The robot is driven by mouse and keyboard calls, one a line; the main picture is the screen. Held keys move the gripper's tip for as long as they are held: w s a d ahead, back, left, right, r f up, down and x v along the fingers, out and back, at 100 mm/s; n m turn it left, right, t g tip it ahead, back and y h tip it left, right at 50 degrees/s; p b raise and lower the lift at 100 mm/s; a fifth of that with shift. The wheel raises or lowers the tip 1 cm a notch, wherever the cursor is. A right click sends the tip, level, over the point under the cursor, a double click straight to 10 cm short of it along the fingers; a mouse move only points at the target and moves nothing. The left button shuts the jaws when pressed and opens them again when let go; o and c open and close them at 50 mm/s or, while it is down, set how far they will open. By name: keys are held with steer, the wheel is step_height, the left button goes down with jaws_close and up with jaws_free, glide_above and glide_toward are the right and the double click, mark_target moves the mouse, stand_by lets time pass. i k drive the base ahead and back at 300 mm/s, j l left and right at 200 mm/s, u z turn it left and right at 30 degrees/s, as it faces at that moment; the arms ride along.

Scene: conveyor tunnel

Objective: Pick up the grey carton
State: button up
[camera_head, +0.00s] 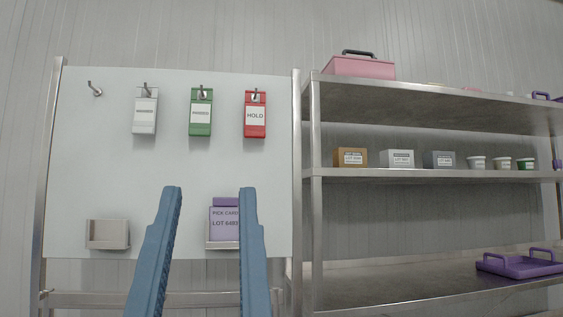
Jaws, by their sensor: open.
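A small grey carton (438,159) with a white label stands on the middle shelf of the metal rack, at the right. A lighter, whitish-grey carton (396,159) stands just left of it, and a brown carton (350,158) further left. My gripper (209,192) shows as two blue fingers rising from the bottom edge, spread apart. It is open and empty, pointing toward the white board, well left of the cartons.
White cups (477,162) stand right of the grey carton. The upper shelf (430,92) hangs above the cartons and bears a pink box (358,67). A purple tray (520,264) lies on the lower shelf. The board (110,180) holds tags on hooks. A rack post (316,200) stands left of the cartons.

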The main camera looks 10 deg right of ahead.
mark_target(433, 160)
steer(key=z, duration=1.15)
